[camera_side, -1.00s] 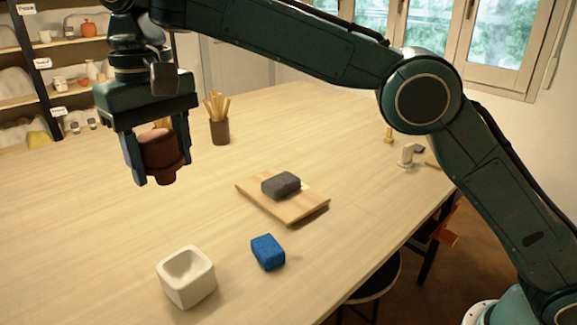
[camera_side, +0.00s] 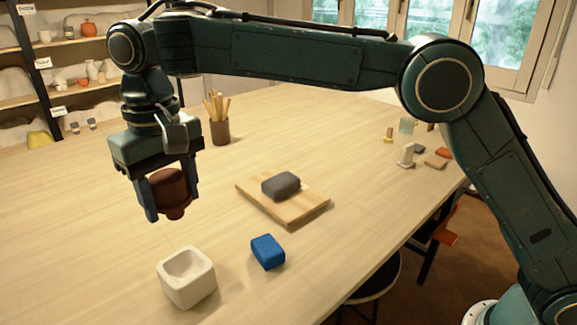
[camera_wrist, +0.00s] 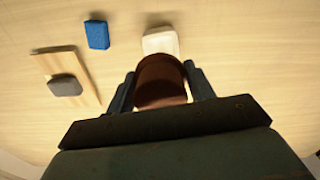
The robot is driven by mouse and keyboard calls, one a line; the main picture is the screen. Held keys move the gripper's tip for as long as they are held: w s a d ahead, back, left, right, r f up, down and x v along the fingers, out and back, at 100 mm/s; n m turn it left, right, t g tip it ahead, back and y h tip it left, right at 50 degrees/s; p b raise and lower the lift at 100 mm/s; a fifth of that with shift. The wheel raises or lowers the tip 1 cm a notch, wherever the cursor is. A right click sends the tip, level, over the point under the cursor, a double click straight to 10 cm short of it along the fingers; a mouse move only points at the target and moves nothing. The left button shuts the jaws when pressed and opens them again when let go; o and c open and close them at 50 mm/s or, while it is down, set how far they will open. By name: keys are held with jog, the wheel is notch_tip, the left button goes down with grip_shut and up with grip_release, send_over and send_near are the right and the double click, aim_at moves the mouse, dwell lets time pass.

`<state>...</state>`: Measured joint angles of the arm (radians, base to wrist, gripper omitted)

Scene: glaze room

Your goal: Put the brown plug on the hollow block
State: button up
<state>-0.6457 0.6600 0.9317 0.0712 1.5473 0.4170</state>
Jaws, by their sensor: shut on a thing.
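My gripper (camera_side: 172,203) is shut on the brown plug (camera_side: 171,190), a dark reddish-brown round piece with a narrower lower end. It holds the plug in the air above the table, behind and above the hollow block. The hollow block (camera_side: 187,291) is an off-white cube with a rounded hollow in its top, standing on the table at the lower left in the side view. In the wrist view the plug (camera_wrist: 161,82) sits between the two fingers, and the pale block (camera_wrist: 160,41) shows just beyond it, partly hidden by the plug.
A blue block (camera_side: 268,252) stands right of the hollow block. A dark grey block (camera_side: 281,186) lies on a wooden board (camera_side: 302,211) farther back. A brown cup with sticks (camera_side: 219,131) stands behind the gripper. Small objects (camera_side: 407,155) stand at the table's right edge.

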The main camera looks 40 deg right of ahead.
jog(key=shift+s+f, duration=0.1)
jog(key=shift+f, duration=6.3)
jog(key=shift+f, duration=0.15)
jog(key=o, duration=1)
notch_tip(320, 180, up, 12)
